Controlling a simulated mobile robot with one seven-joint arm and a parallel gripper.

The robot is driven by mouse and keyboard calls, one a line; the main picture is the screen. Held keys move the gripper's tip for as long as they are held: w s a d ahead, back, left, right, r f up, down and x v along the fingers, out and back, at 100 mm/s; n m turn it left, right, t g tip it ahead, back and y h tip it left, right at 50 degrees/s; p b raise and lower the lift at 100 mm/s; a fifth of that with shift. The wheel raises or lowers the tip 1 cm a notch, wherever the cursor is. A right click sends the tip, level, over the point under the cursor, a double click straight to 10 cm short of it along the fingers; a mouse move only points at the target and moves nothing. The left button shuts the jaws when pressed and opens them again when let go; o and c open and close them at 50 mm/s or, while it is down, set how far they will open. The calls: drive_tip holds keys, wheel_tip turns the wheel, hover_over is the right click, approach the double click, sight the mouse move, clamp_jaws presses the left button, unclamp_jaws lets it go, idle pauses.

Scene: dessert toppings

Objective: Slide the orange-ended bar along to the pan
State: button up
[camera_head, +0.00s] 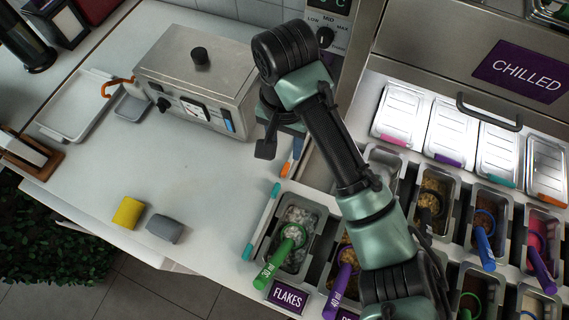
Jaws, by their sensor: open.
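A narrow bar with orange showing toward its ends (287,167) lies at the right edge of the white counter, partly covered by my arm. My gripper (281,147) is above it, pointing down and open. One dark finger shows to the left of the bar; the other finger is mostly hidden behind my arm. I cannot tell whether either finger touches the bar. Just below is a grey-rimmed pan (315,205) of pale flakes with a green-handled scoop (289,248) and a FLAKES label. The task does not tell me by name which pan is meant.
A teal-ended bar (261,222) lies along the pan's left side. A metal appliance (190,75) stands left of my gripper. More topping pans and closed lids (403,113) are at right. A yellow block (128,212) and grey block (164,228) sit left; the mid-counter is clear.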

sight(285, 169)
wheel_tip(285, 169, down, 10)
drive_tip(key=b, duration=0.5)
drive_tip(key=shift+w+f, duration=0.15)
clamp_jaws()
idle(1.1)
